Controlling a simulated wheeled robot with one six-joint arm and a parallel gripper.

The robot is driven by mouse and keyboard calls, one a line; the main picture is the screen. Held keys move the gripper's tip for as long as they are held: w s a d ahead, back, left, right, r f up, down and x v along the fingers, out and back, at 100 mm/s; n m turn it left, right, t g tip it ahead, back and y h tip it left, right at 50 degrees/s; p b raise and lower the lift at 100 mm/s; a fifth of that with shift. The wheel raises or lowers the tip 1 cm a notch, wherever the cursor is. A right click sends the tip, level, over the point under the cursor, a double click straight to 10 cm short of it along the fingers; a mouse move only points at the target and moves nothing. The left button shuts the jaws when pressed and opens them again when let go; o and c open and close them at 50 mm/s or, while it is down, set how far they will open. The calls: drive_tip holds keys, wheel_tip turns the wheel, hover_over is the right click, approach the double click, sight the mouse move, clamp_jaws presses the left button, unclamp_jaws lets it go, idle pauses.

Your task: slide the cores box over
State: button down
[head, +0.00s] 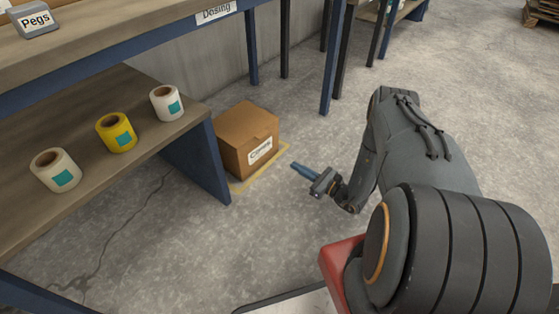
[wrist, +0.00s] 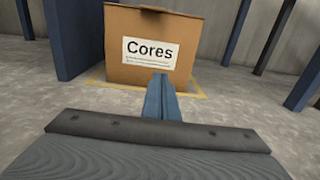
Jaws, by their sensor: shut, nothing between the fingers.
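The cores box (head: 247,136) is a brown cardboard box on the concrete floor, beside the end panel of the low shelf. Its white label reads "Cores" in the wrist view (wrist: 151,75). A yellow outline (head: 262,171) is marked on the floor around its base. My gripper (head: 294,166) is to the right of the box in the head view, low over the floor, with its blue fingers pointing at the labelled face. The fingers (wrist: 161,78) are shut together and empty. A small gap shows between fingertips and box in the head view.
The low shelf (head: 100,190) holds a yellow roll (head: 116,132) and two white rolls. Its blue end panel (head: 196,160) stands close to the box's left. A blue table leg (head: 331,75) stands behind right. The floor (head: 290,225) in front and right is clear.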

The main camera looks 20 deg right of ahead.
drive_tip(key=b, duration=0.5)
approach(265, 149)
drive_tip(key=x, duration=0.5)
drive_tip(key=shift+w+a, duration=0.1)
drive_tip(key=shift+w, duration=0.05)
drive_tip(key=shift+w+a, duration=0.3)
drive_tip(key=shift+w, duration=0.15)
drive_tip(key=b+x, duration=0.1)
drive_tip(key=x, duration=0.4)
